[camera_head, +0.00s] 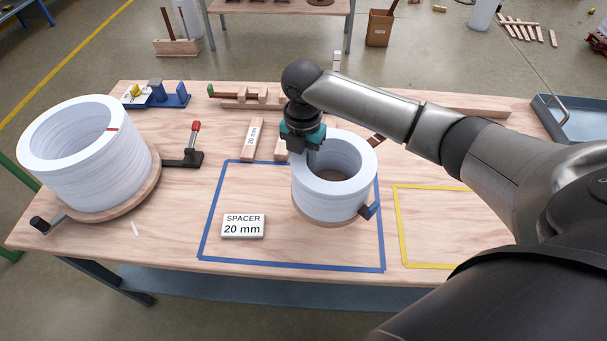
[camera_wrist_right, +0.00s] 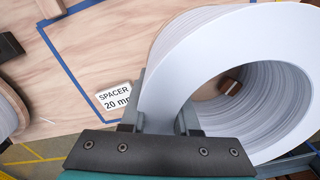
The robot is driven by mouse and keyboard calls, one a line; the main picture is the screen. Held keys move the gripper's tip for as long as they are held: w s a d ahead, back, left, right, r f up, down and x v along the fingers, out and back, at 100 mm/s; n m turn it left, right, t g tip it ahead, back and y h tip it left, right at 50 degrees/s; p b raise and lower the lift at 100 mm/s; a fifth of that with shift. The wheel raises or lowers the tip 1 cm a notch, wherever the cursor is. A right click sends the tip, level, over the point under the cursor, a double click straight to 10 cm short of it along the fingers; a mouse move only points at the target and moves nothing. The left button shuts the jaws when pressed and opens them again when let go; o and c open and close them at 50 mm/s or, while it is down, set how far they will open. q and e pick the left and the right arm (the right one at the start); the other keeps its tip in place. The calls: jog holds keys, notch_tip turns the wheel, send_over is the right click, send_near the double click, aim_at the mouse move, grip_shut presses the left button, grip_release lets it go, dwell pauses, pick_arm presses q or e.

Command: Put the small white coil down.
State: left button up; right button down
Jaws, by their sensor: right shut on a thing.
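The small white coil (camera_head: 335,185) is an upright ring of stacked layers inside the blue taped rectangle (camera_head: 290,266), over a round wooden base (camera_head: 318,219). I cannot tell whether the coil rests on the base or hangs just above it. My right gripper (camera_head: 308,152) is shut on the coil's back-left wall, one finger inside the ring and one outside. In the right wrist view the coil (camera_wrist_right: 265,22) fills the right side, its wall between the fingers (camera_wrist_right: 165,112). My left gripper is not in view.
A larger white coil (camera_head: 95,160) stands on a round wooden base at the left, beside a red-tipped clamp (camera_head: 195,140). A label (camera_head: 243,226) reading "SPACER 20 mm" lies left of the small coil. The yellow taped area (camera_head: 403,235) is partly hidden by my arm.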

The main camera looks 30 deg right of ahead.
notch_tip(320, 180, up, 12)
jog(key=shift+f+p, duration=0.1)
jog(key=shift+p, duration=0.8)
jog(key=shift+r, duration=0.2)
